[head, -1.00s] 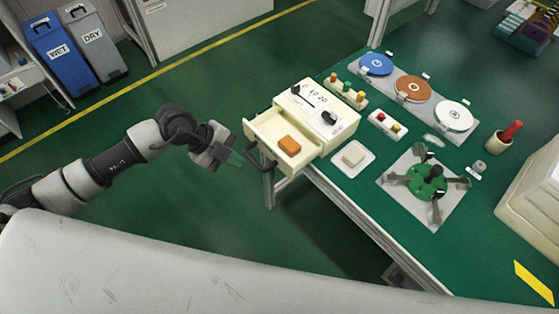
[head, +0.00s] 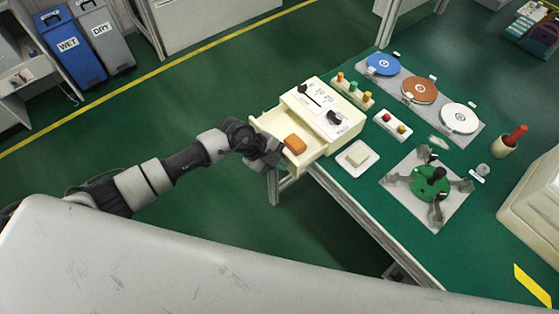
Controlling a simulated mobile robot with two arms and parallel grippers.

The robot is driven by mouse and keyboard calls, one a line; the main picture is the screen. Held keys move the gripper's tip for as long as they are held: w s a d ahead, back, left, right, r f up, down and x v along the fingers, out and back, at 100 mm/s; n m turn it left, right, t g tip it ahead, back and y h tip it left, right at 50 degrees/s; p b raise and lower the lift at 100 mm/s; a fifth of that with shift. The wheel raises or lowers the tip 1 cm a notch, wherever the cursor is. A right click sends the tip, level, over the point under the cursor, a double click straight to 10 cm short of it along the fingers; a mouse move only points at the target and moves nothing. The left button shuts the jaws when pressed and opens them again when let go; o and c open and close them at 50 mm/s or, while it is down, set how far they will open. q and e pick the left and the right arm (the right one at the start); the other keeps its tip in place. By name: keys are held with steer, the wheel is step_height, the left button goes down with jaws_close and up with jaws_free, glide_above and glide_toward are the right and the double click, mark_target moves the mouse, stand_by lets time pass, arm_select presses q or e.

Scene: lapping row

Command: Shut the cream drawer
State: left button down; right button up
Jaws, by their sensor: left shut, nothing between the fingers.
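The cream drawer (head: 266,119) stands pulled out of a cream box (head: 312,112) at the near left corner of the green bench. An orange block (head: 295,144) lies inside it. My left gripper (head: 274,156) is shut and empty, at the outer front of the drawer. The gripper and wrist cover most of the drawer front and its dark handle. I cannot tell whether the fingers touch the front. My right gripper is out of view.
The bench (head: 375,195) carries a small white dish (head: 345,163), a clamp fixture on a plate (head: 428,187), a button box (head: 393,124) and three coloured discs on a strip. A bench leg stands below the drawer. The green floor left of the bench is clear.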

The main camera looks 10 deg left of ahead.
mark_target(309, 149)
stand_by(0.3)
arm_select(q)
steer(key=w+d+b, duration=0.1)
steer(key=w+d, duration=0.1)
steer(key=w, duration=0.1)
steer(key=w+d+b, duration=0.1)
steer(key=w+d, duration=0.1)
steer(key=w+d+b, duration=0.1)
steer(key=w+d, duration=0.1)
steer(key=w, duration=0.1)
steer(key=shift+w+d+f, duration=0.1)
steer(key=shift+w+d, duration=0.25)
steer(key=shift+d, duration=0.05)
steer(key=shift+r, duration=0.2)
steer(key=shift+w, duration=0.1)
steer(key=shift+r, duration=0.1)
